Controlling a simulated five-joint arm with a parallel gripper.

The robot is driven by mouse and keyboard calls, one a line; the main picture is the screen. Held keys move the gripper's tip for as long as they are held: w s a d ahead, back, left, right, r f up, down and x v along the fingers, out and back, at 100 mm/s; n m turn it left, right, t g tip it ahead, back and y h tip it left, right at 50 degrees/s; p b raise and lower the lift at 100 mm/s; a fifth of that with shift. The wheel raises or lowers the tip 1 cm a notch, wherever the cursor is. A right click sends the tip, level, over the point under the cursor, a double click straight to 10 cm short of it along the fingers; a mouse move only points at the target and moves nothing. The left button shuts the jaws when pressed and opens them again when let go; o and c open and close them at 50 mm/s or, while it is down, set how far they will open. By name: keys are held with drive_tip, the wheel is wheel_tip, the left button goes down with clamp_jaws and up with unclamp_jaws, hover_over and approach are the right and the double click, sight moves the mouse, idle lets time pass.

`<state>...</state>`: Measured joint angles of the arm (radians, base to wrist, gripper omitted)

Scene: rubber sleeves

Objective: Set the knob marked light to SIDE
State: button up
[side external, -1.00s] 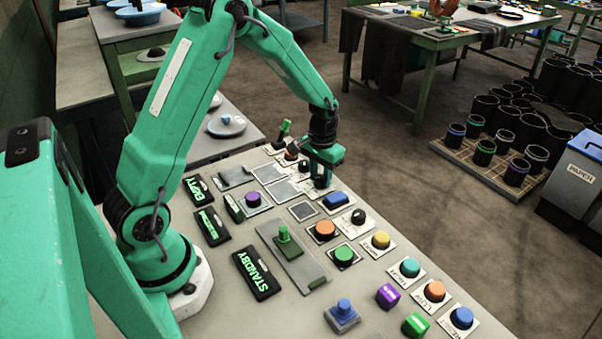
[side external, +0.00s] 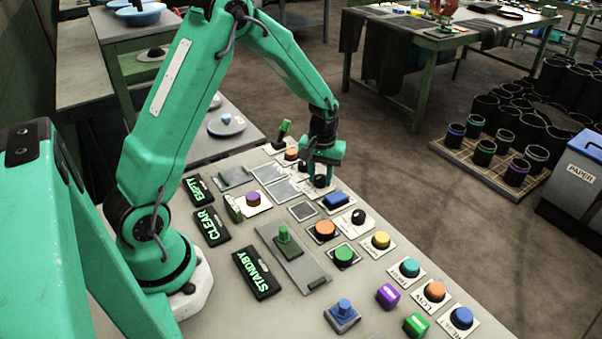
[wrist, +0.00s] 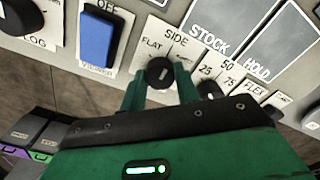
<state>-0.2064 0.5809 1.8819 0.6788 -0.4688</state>
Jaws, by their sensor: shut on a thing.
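The round black knob (wrist: 159,69) is on a pale plate (wrist: 153,48) in the wrist view. FLAT is printed at its upper left and SIDE above it; any further marking on this plate is hidden behind my gripper, so the name light cannot be read. A short pale mark shows on the knob's face, but I cannot tell exactly which word it points at. My gripper (wrist: 161,87) has one green finger on each side of the knob and is shut on it. In the side view my gripper (side external: 321,172) is down at the panel's far right edge, with the dark knob (side external: 320,182) beneath it.
A blue rocker switch (wrist: 97,38) sits left of the knob in the wrist view. Another dark knob (wrist: 208,88) with numbers 25, 50, 75 is close on the right. STOCK and HOLD grey tiles (wrist: 225,22) lie above. Several coloured buttons fill the panel's near side.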

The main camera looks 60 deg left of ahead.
sight(320, 177)
drive_tip(key=o, duration=1)
drive_tip(key=shift+r, duration=0.2)
drive_tip(key=shift+r, duration=3.75)
